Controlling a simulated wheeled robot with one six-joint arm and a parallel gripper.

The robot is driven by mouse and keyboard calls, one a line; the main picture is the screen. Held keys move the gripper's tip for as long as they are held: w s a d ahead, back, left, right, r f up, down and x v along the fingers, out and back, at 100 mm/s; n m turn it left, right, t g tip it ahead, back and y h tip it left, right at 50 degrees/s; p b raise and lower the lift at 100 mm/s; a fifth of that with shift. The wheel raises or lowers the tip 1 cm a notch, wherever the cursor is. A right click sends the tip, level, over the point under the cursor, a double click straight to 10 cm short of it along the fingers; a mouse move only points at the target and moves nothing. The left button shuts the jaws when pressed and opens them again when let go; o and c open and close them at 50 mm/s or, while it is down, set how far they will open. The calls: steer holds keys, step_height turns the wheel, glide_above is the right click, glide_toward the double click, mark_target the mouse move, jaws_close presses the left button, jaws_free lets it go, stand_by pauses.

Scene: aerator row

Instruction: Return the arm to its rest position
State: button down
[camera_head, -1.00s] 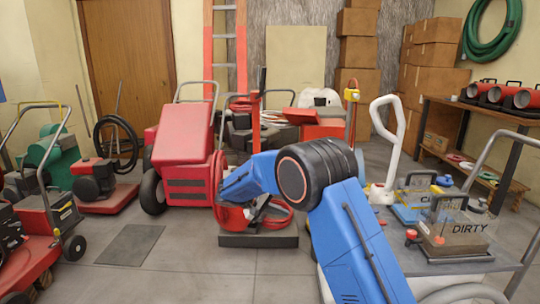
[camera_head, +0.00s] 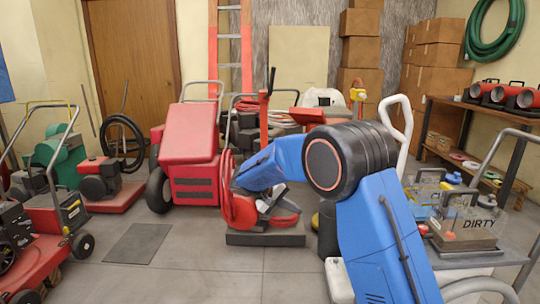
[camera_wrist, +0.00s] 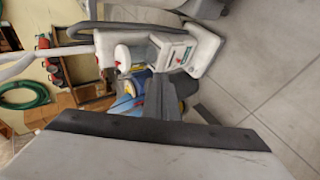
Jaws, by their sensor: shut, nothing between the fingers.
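My blue arm (camera_head: 380,240) rises from the lower right in the head view and bends at a black elbow joint (camera_head: 350,160). Its forearm (camera_head: 275,165) points left and down, in front of a red upright stand. My gripper (camera_head: 266,203) is small there and partly lost against the red hoses behind it. In the wrist view, the dark fingers of my gripper (camera_wrist: 163,97) are together with nothing between them. That view is turned sideways, and a pale casing fills its bottom.
A red wheeled machine (camera_head: 190,160) stands left of my forearm. A white upright machine shows in the wrist view (camera_wrist: 195,50). The floor (camera_head: 180,275) at front centre-left is clear.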

steer(key=s+d+r+g+y, duration=0.1)
steer(key=s+d+r+y, duration=0.1)
steer(key=s+d+r, duration=0.35)
steer(key=s+d+r+m+y, duration=0.1)
steer(key=s+d+r, duration=0.1)
steer(key=s+d, duration=0.6)
steer(key=s+d+r+g+y, duration=0.1)
steer(key=s+d+r+y, duration=0.2)
steer(key=s, duration=0.7)
steer(key=s+d+f+t+y, duration=0.1)
steer(key=s+y, duration=0.1)
steer(key=s, duration=1.1)
steer(key=s+d+f+m+t+y, duration=0.1)
steer(key=s+f+t, duration=0.1)
steer(key=s, duration=1.1)
steer(key=shift+s+d+f+m+y, duration=0.2)
steer(key=shift+s+d+m+y, duration=0.1)
steer(key=shift+s+d+y, duration=0.1)
